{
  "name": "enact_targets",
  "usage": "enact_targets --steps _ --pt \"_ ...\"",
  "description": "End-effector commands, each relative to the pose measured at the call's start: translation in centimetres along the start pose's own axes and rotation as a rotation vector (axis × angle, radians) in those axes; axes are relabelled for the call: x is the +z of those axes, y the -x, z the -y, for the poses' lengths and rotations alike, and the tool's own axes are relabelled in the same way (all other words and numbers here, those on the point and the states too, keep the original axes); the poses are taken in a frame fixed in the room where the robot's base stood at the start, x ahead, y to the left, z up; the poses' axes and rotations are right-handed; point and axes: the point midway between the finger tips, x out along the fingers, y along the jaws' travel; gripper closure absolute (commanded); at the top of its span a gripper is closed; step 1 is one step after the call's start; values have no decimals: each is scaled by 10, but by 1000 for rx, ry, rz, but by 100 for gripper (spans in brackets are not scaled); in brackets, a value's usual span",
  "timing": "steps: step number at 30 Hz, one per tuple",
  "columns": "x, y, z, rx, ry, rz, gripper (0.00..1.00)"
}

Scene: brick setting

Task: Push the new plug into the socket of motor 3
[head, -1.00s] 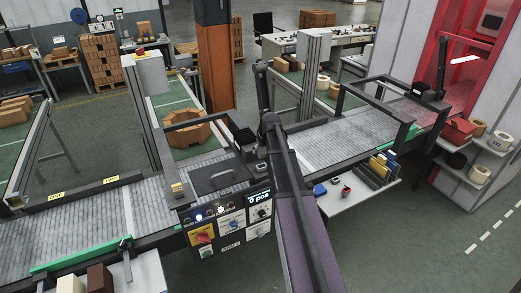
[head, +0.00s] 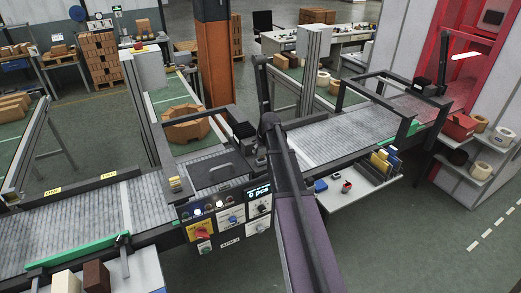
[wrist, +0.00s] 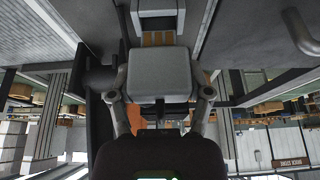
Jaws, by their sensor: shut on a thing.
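In the wrist view, my gripper (wrist: 158,84) is shut on a grey, box-shaped plug (wrist: 158,68), one finger on each side. Orange-gold strips (wrist: 158,39) show at the plug's far end. Just beyond them is a pale housing with a dark opening, which looks like the socket (wrist: 158,18). It is roughly in line with the plug. I cannot tell whether the strips have entered it. No motor number is readable. In the head view, my arm hides the gripper and the plug.
In the head view, a roller conveyor (head: 90,212) runs across the scene, with a control panel (head: 228,216) on its front. A dark lidded cover (head: 218,171) lies behind the panel. A black frame (head: 385,92) spans the conveyor at right. A white shelf (head: 345,195) holds small parts.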

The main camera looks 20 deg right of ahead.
Motion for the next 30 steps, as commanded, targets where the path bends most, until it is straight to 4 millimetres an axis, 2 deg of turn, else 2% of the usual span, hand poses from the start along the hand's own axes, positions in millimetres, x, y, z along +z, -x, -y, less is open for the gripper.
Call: enact_targets --steps 30 --pt "2 -6 2 -1 2 0 83"
